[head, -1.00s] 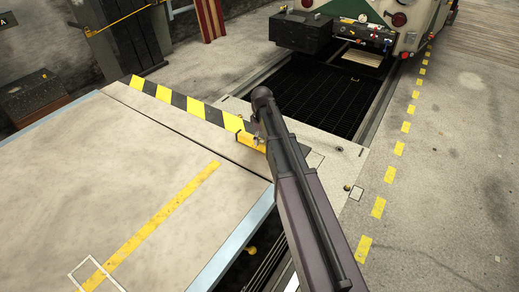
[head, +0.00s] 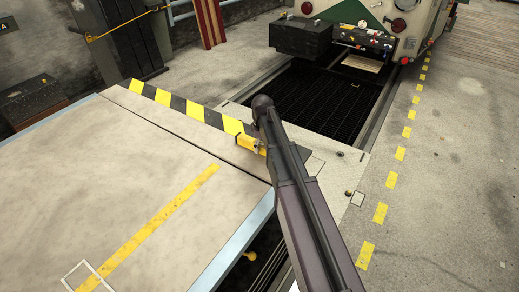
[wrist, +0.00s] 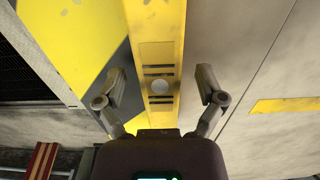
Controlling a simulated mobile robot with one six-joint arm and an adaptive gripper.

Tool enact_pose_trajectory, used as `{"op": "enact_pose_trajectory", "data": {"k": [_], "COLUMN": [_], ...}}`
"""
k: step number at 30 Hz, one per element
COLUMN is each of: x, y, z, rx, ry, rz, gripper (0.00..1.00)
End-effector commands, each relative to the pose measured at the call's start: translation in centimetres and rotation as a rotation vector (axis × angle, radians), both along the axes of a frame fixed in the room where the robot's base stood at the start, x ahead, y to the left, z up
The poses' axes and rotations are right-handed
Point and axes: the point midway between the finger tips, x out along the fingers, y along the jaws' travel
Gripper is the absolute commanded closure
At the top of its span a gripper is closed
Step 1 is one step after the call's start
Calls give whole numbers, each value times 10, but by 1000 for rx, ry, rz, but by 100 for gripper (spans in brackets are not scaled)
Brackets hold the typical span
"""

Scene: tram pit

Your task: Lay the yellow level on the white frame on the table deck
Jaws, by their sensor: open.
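The yellow level (wrist: 165,45) is a long bar with a round pale vial and dark marks, seen from above in the wrist view. It lies at the deck's far edge by the striped band, and part of it shows in the head view (head: 246,141) beside my arm. My gripper (wrist: 162,76) is open, with one finger on each side of the level and visible gaps between. Whether the fingertips are down at its height I cannot tell. The white frame (head: 74,267) is a thin outline on the table deck at lower left, cut by the picture's bottom edge.
The table deck (head: 110,185) is bare apart from a long yellow strip (head: 155,222) running to the frame. A yellow-black band (head: 178,103) edges its far side. Beyond are a dark grated pit (head: 315,100) and a tram (head: 390,20).

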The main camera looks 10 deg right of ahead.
Motion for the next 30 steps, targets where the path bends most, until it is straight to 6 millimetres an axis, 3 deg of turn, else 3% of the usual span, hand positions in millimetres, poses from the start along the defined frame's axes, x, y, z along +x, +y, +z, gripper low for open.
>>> {"op": "enact_pose_trajectory", "data": {"k": [2,9,11,30], "x": [0,0,0,0], "y": [0,0,0,0], "z": [0,0,0,11], "rx": [0,0,0,0], "ry": [0,0,0,0], "rz": [0,0,0,0], "gripper": [14,86,100,100]}}
